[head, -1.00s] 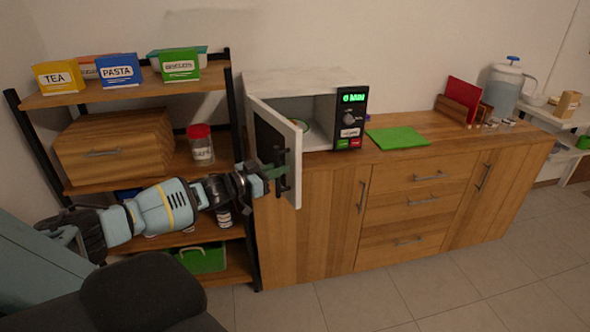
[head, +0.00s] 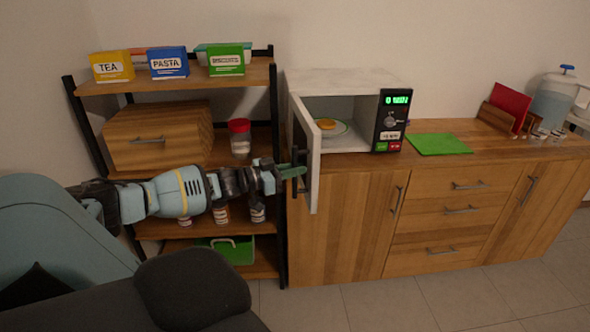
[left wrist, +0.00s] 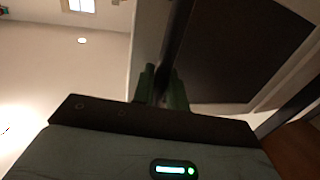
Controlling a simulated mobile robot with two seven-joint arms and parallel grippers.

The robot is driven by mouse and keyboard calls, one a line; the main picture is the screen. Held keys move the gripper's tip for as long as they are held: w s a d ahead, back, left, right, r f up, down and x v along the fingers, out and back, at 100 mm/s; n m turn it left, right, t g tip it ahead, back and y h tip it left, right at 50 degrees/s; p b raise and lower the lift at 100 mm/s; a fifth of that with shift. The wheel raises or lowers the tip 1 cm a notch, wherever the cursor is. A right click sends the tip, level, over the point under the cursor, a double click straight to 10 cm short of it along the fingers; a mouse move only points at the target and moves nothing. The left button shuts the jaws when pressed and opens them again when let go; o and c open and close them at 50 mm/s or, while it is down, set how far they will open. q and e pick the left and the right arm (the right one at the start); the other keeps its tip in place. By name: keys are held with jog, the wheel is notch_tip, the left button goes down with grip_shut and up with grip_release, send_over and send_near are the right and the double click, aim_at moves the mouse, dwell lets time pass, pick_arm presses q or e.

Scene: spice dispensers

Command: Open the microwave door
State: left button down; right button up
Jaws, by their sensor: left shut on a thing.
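The white microwave (head: 345,82) stands on the left end of the wooden counter. Its door (head: 315,165) is swung wide open toward the front left, and a plate with a yellow-orange item (head: 327,125) shows inside. My left gripper (head: 292,172) is shut on the dark door handle (head: 302,180) at the door's outer face. In the left wrist view the green fingers (left wrist: 160,88) hold the handle bar, with the dark door panel (left wrist: 235,50) behind it. My right gripper is not in view.
A shelf rack (head: 175,87) with boxes, jars and a wooden bread box (head: 158,138) stands just left of the door, behind my left arm. A green mat (head: 438,144) lies right of the microwave. Tiled floor in front of the cabinets is clear.

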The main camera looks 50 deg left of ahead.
pick_arm(q)
jog(key=c, duration=1.8)
grip_release()
jog(key=shift+o, duration=0.2)
